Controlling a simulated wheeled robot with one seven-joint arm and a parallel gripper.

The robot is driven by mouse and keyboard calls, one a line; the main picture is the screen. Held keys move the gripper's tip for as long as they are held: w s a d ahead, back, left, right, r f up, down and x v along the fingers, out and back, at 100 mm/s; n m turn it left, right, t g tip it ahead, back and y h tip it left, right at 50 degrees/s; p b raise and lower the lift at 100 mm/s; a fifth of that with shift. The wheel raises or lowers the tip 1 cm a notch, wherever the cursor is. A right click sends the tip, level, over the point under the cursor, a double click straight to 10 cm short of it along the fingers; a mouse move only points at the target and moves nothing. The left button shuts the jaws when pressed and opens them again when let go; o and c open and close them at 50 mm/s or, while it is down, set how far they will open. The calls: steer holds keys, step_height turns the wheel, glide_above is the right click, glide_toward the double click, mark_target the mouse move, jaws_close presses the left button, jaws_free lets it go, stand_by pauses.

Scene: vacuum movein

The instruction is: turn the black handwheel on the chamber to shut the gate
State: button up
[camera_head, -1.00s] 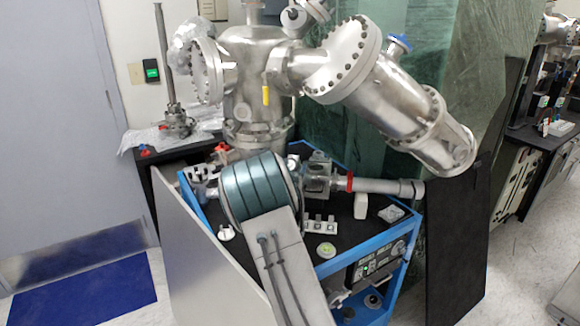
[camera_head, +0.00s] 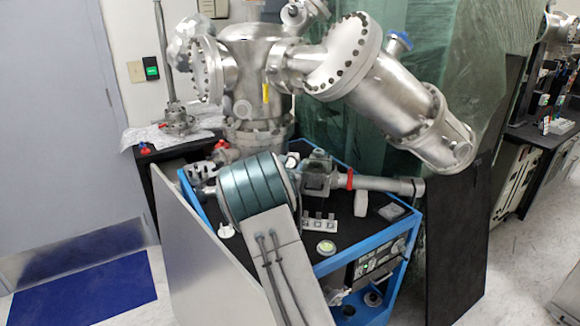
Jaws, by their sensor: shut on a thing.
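A large steel chamber (camera_head: 250,65) stands at the back of the blue-framed cart, with several bolted flanges. A small grey block-shaped chamber (camera_head: 317,175) sits on the cart top, joined on its right to a grey tube (camera_head: 385,184) with a red ring. I cannot make out the black handwheel; it may lie behind my arm.
The blue cart rim (camera_head: 365,249) runs along the front right. Small grey parts (camera_head: 319,224) and a round pale disc (camera_head: 326,248) lie on the black top. A dark upright panel (camera_head: 468,215) stands at right. Open floor lies at left near a blue mat (camera_head: 85,290).

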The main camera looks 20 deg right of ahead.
steer(key=m+g+h, duration=0.1)
steer(key=m, duration=0.1)
steer(key=m+g+h, duration=0.1)
steer(key=m+g, duration=0.1)
steer(key=m, duration=0.1)
steer(key=shift+w+a+g+h, duration=0.1)
steer(key=shift+g+h, duration=0.2)
steer(key=m+g, duration=0.1)
steer(key=m, duration=0.1)
steer(key=m+g+p, duration=0.1)
steer(key=m+g, duration=0.1)
steer(key=m, duration=0.1)
steer(key=shift+m+g+h, duration=0.3)
steer(key=shift+h, duration=0.1)
steer(key=shift+g, duration=0.3)
steer(key=o, duration=1)
steer(key=shift+c, duration=0.2)
steer(key=shift+a, duration=0.1)
steer(key=b+v, duration=0.1)
steer(key=v, duration=1.2)
steer(key=shift+s+a+b, duration=0.25)
steer(key=shift+b, duration=0.1)
